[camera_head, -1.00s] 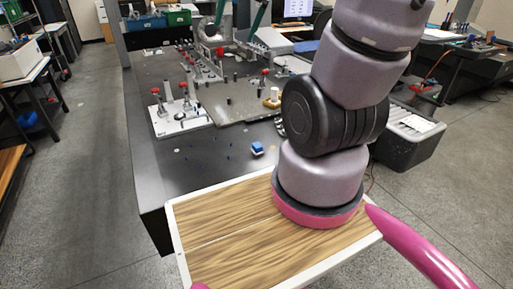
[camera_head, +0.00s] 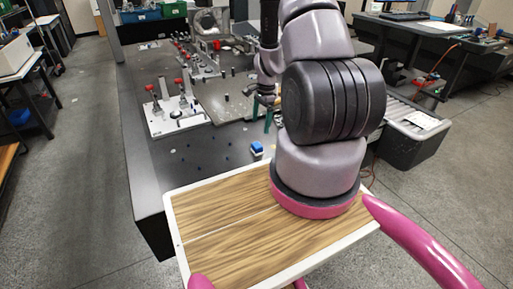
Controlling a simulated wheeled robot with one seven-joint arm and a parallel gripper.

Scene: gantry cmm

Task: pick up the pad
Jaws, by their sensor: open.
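A small blue block with a white lower part (camera_head: 257,149) sits on the dark table top, near its front edge; it is the likeliest pad, but I cannot be sure. My gripper (camera_head: 267,122) hangs from my arm just behind and above this block, with teal fingers pointing down. It is open, and I see nothing held in it. The arm partly hides the fingers and the table to the right of the block.
The dark table (camera_head: 157,180) carries a white fixture plate with red-topped clamps (camera_head: 178,116) and a grey plate (camera_head: 222,100) farther back. Small blue pins dot the table left of the block.

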